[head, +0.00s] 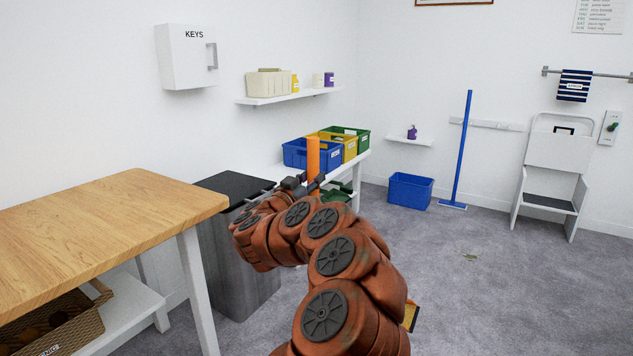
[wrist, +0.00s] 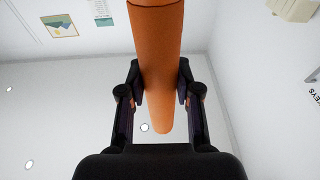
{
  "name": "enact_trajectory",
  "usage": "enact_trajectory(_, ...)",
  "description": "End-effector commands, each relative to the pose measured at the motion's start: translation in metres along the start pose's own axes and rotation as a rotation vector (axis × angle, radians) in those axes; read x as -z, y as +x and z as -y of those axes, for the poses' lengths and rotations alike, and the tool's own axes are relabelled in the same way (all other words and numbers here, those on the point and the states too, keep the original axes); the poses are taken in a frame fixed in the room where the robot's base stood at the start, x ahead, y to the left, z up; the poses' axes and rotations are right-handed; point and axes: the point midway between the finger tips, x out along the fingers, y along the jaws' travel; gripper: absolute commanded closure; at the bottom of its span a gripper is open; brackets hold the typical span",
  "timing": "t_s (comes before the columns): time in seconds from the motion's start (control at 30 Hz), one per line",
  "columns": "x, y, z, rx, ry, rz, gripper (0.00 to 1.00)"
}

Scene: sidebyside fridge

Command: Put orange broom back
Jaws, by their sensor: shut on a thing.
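The orange broom's handle (head: 313,154) stands upright in my gripper (head: 307,186), its top rising above the fingers in the head view. In the wrist view, the round orange handle (wrist: 160,60) runs between the two black fingers of my gripper (wrist: 159,82), which are shut on it. My arm hides the lower part of the broom in the head view. A small orange-yellow piece (head: 411,316) shows beside my arm, low down; I cannot tell whether it belongs to the broom. A blue broom (head: 462,150) stands upright against a white wall rail (head: 497,125).
A wooden table (head: 100,220) and a dark grey bin (head: 238,250) stand at the left. Coloured crates (head: 308,155) sit on a white shelf behind my gripper. A blue bin (head: 410,191) and a white step stool (head: 552,170) stand by the back wall. The grey floor in front is mostly clear.

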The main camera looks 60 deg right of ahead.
Motion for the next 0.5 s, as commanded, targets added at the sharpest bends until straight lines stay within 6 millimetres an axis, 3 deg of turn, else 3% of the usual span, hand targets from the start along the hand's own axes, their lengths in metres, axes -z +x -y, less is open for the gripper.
enact_trajectory(0.43, -0.0056, -0.0009, -0.0003, 0.0, -0.001, -0.003, 1.0)
enact_trajectory(0.47, -0.0063, -0.0009, -0.0004, -0.001, -0.001, -0.002, 0.65)
enact_trajectory(0.5, -0.0062, -0.001, -0.0004, -0.001, -0.001, -0.002, 0.61)
